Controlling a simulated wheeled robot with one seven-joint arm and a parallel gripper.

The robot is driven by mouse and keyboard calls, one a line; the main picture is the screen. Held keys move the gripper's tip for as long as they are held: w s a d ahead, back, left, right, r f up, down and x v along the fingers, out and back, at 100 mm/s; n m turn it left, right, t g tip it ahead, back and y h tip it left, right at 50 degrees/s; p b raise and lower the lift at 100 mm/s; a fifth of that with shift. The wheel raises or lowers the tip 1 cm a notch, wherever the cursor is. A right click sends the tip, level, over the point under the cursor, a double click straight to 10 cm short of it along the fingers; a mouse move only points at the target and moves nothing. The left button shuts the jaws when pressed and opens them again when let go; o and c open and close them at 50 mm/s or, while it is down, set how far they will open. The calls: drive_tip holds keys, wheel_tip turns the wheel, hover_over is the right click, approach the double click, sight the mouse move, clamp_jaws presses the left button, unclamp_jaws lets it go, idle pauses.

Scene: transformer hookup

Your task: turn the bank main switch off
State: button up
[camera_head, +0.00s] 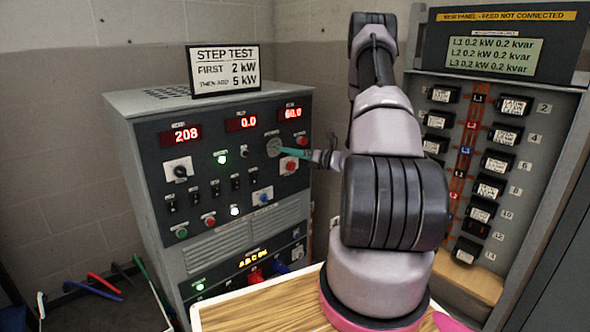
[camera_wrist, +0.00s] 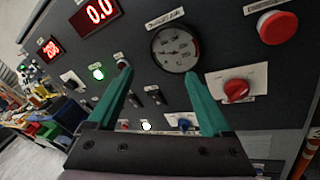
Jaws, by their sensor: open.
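The grey cabinet (camera_head: 225,155) carries a control panel with small labels I cannot read, so I cannot tell for certain which control is the bank main switch. A red rotary handle on a white plate (camera_head: 289,165) is at the panel's right; it shows in the wrist view (camera_wrist: 236,91), right of my gripper. A black rotary knob on a white plate (camera_head: 178,170) is at the left, and a blue one (camera_head: 262,196) lower down. My gripper (camera_head: 284,151) is open in front of the panel; in the wrist view (camera_wrist: 158,74) its teal fingers are apart and empty.
A red round button (camera_wrist: 278,28) and a round gauge (camera_wrist: 175,48) are close by. Small toggle switches (camera_head: 236,182) line the panel's middle. A wooden tabletop (camera_head: 260,308) is below. A breaker panel (camera_head: 480,150) stands at the right. Cables (camera_head: 105,284) lie at the left.

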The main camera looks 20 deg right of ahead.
sight(294, 167)
drive_tip(key=d+f+m+t+h, duration=0.3)
drive_tip(key=d+f+m+h, duration=0.2)
drive_tip(key=d+f+m, duration=0.45)
drive_tip(key=w+a, duration=0.1)
drive_tip(key=w, duration=0.2)
drive_tip(key=w+a+f+n, duration=0.1)
drive_tip(key=w, duration=0.2)
drive_tip(key=w+a+n, duration=0.1)
drive_tip(key=w+a, duration=0.1)
drive_tip(key=w, duration=0.1)
drive_tip(key=shift+w+f+n, duration=0.15)
drive_tip(key=shift+w+n, duration=0.1)
drive_tip(key=shift+w, duration=0.05)
clamp_jaws()
